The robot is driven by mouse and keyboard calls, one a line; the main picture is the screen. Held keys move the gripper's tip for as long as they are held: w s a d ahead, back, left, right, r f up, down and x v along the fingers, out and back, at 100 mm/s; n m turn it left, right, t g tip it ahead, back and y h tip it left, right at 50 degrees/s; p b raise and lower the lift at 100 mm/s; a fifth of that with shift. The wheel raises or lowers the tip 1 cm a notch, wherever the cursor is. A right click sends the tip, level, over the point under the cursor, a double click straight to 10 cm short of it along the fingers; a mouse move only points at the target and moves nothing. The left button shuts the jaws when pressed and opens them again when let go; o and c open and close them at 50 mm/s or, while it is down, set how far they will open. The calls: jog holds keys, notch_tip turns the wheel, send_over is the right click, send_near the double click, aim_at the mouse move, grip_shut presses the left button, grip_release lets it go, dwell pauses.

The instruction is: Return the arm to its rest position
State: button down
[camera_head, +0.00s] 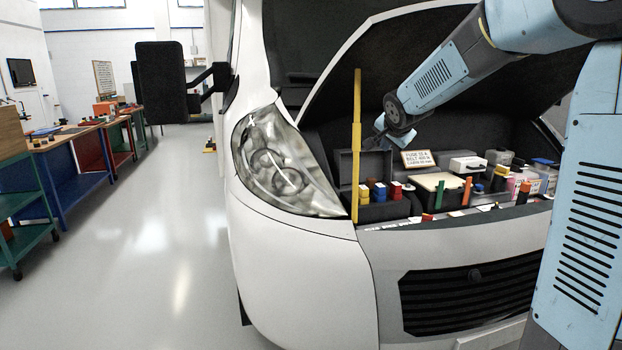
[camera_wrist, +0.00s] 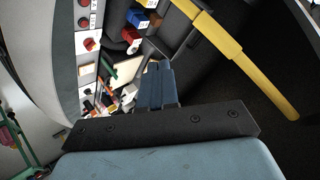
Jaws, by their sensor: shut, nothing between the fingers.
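My blue arm reaches from the right of the head view into the open engine bay of a white motorhome (camera_head: 300,270). My gripper (camera_head: 376,141) is at the arm's far end, over the back left of the bay, near a dark open box (camera_head: 345,166). In the wrist view my gripper (camera_wrist: 165,65) points into the bay. Its fingers are together and hold nothing. In the head view the fingertips are small and partly lost against the dark background.
A yellow prop (camera_head: 356,140) stands upright left of my gripper; it also crosses the wrist view (camera_wrist: 225,45). Coloured blocks (camera_head: 380,192), a small sign (camera_head: 418,159) and bottles (camera_head: 522,184) fill the bay. The raised hood (camera_head: 335,55) overhangs. The floor (camera_head: 130,260) at left is clear.

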jog(key=s+f+n+g, duration=0.1)
jog(key=s+n, duration=0.2)
jog(key=s, duration=1)
jog(key=s+d+f+n+g, duration=0.1)
jog(key=s+f+n+g, duration=0.1)
jog(key=s, duration=1.2)
jog(key=s+d+f+n+g, duration=0.1)
jog(key=s+n, duration=0.3)
jog(key=s, duration=1)
jog(key=shift+d+f+g, duration=0.2)
jog(key=shift+f+g, duration=0.3)
